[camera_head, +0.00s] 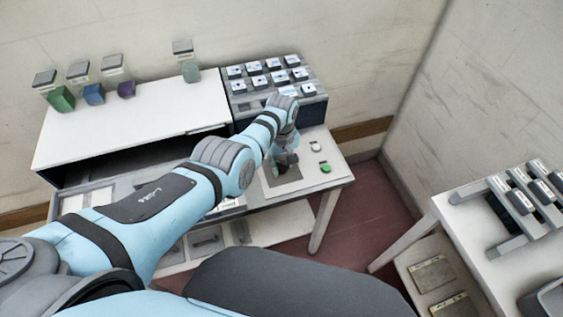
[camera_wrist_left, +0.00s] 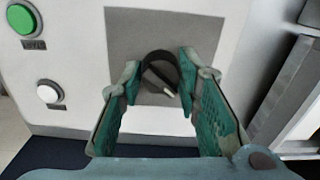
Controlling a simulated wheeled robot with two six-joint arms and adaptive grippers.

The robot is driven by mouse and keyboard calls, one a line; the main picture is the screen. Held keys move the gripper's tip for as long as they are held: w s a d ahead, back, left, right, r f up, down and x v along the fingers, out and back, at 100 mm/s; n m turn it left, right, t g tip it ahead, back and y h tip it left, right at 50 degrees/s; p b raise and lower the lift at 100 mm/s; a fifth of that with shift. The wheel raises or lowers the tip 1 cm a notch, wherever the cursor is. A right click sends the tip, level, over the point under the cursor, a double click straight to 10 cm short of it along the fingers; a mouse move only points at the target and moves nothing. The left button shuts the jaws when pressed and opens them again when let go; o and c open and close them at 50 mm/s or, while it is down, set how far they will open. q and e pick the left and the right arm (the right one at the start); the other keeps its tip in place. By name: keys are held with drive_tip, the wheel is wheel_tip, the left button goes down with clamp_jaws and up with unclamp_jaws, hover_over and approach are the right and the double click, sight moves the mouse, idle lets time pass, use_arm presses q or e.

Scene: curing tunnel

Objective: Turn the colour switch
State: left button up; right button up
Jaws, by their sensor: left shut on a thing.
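The colour switch is a round black knob (camera_wrist_left: 160,66) with a white pointer mark, set on a grey square plate (camera_wrist_left: 210,32) in the left wrist view. The pointer slants toward the lower right of that view. My left gripper (camera_wrist_left: 160,84) has its green-padded fingers on either side of the knob and is shut on it. In the head view my left arm reaches across the table and the left gripper (camera_head: 286,161) is over the grey plate (camera_head: 284,188). The arm partly hides the switch there. My right gripper is not in view.
A green button (camera_head: 325,168) and a white button (camera_head: 315,146) sit right of the plate. Behind stands a rack (camera_head: 275,88) with several labelled blocks. Several sample jars (camera_head: 190,68) stand on the white cabinet (camera_head: 140,120). Another table (camera_head: 470,230) is at the right.

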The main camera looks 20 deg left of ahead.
sight(281, 162)
use_arm(q)
drive_tip(key=shift+s+f, duration=0.1)
idle(0.3)
drive_tip(key=o, duration=0.9)
drive_tip(key=shift+o, duration=1.4)
drive_tip(key=shift+a, duration=0.1)
drive_tip(key=shift+w+r, duration=0.25)
drive_tip(key=shift+r, duration=0.25)
wheel_tip(281, 162, up, 11)
drive_tip(key=shift+s, duration=0.1)
